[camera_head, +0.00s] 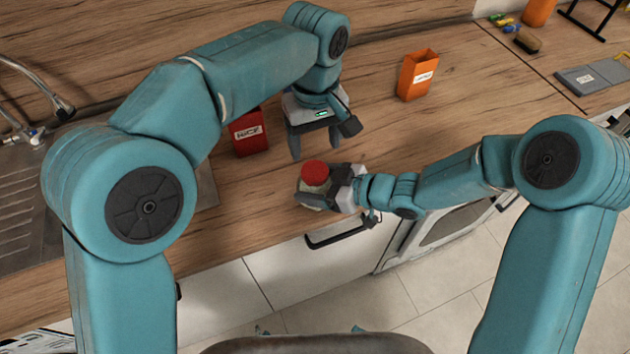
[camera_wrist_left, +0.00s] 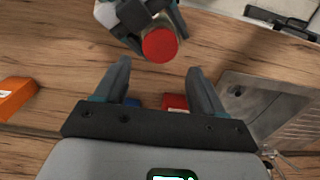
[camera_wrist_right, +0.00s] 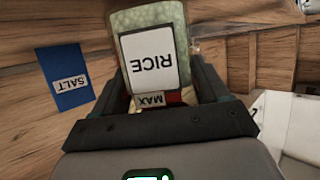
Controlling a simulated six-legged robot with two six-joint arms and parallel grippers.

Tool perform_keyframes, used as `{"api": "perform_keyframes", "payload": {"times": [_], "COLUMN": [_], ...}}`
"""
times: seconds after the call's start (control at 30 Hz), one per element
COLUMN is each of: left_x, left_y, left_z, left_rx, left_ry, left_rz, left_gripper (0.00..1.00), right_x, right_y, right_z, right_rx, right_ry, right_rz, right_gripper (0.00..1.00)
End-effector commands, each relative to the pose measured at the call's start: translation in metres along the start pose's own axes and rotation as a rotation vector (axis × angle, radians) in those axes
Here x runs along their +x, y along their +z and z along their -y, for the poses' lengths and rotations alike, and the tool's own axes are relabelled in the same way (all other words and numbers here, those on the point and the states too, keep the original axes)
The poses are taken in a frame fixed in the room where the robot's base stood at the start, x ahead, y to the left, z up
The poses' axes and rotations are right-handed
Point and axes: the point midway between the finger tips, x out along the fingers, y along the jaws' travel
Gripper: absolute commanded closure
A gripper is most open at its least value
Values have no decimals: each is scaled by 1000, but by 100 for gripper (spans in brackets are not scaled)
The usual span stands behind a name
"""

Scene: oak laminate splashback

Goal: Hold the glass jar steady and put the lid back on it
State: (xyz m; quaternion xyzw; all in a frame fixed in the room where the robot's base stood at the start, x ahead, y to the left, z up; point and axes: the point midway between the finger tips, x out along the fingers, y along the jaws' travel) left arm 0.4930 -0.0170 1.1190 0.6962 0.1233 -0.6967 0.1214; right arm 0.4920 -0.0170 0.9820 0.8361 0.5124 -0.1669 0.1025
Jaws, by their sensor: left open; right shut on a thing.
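The glass jar (camera_head: 312,188) is upright near the counter's front edge, with pale green contents. It bears RICE and MAX labels in the right wrist view (camera_wrist_right: 152,17). The red lid (camera_head: 315,172) sits on top of its mouth; it also shows in the left wrist view (camera_wrist_left: 160,45). Whether it is fully seated I cannot tell. My right gripper (camera_wrist_right: 158,78) is shut around the jar from the right. My left gripper (camera_head: 314,148) is open and empty, fingers pointing down, just behind and above the lid and apart from it.
A red box (camera_head: 249,133) stands left of my left gripper and an orange box (camera_head: 418,76) behind to the right. A blue SALT box (camera_wrist_right: 65,78) shows in the right wrist view. A sink (camera_head: 22,215) is at left.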

Motion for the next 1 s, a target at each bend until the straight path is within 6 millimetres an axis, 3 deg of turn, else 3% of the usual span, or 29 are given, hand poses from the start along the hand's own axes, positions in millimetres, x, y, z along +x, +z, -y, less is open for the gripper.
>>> {"api": "perform_keyframes", "payload": {"times": [0.5,0.87,0.9,1.0], "left_x": [70,76,76,76], "left_y": [0,0,0,0], "left_z": [0,0,0,0], "left_rx": [-1,-1,-1,-1], "left_ry": [-1,0,0,0], "left_rz": [1,0,0,0], "left_gripper": [31,31,34,67], "right_x": [0,0,0,0], "right_y": [-1,-1,-1,-1], "right_z": [0,0,0,0], "right_rx": [-1,-1,-1,-1], "right_ry": [0,0,0,0], "right_rz": [-2,-2,-2,-2], "right_gripper": [100,100,100,100]}}
